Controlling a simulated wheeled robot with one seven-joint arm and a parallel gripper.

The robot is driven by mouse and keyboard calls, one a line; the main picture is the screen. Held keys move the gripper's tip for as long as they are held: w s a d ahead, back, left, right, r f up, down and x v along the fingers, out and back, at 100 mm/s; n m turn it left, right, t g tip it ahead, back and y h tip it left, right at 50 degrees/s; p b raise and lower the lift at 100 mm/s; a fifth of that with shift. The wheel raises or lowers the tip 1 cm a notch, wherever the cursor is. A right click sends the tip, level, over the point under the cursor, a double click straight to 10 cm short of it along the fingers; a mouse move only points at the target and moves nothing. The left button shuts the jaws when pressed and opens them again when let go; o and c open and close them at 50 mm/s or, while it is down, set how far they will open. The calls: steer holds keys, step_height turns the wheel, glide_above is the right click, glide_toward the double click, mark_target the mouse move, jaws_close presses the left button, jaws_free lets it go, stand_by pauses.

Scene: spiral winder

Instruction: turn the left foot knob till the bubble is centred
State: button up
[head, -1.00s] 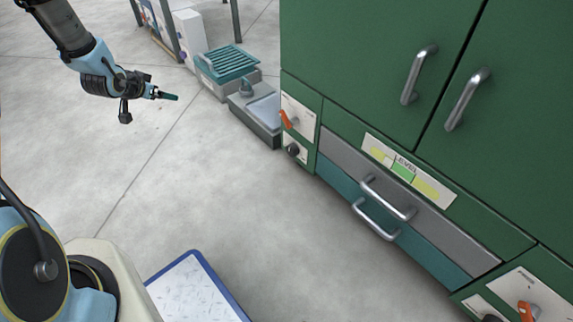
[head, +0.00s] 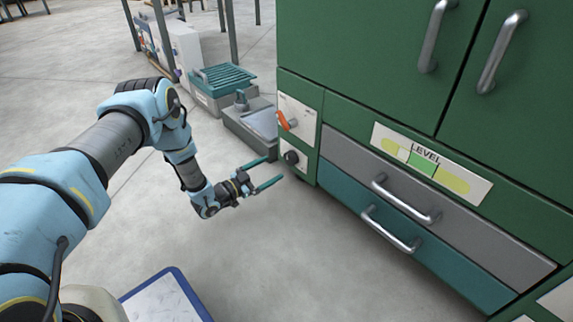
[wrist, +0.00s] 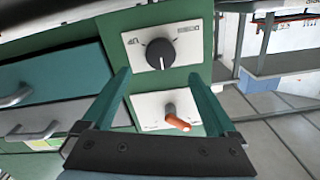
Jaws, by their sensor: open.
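The left foot knob (head: 291,157) is a round black knob low on the left end of the green cabinet. In the wrist view the knob (wrist: 160,53) has a white pointer line and sits on a white plate with printed marks. My gripper (head: 274,170) is open and empty, its teal fingers aimed at the knob. In the wrist view the knob appears between and beyond the fingertips, apart from them. The level (head: 462,180) is a yellow vial with a green middle zone. A pale patch just left of the green may be the bubble; it is too small to be sure.
An orange lever (head: 285,121) is on the plate above the knob. Drawers with metal handles (head: 390,231) project right of it. A grey box with a teal slatted top (head: 224,78) stands behind. A blue-edged board (head: 168,290) lies in front. Open floor surrounds my arm.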

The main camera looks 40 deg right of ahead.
mark_target(288, 159)
steer(key=d+b, duration=0.3)
steer(key=d, duration=0.5)
steer(key=shift+s, duration=0.15)
steer(key=c, duration=1.4)
steer(key=shift+o, duration=0.2)
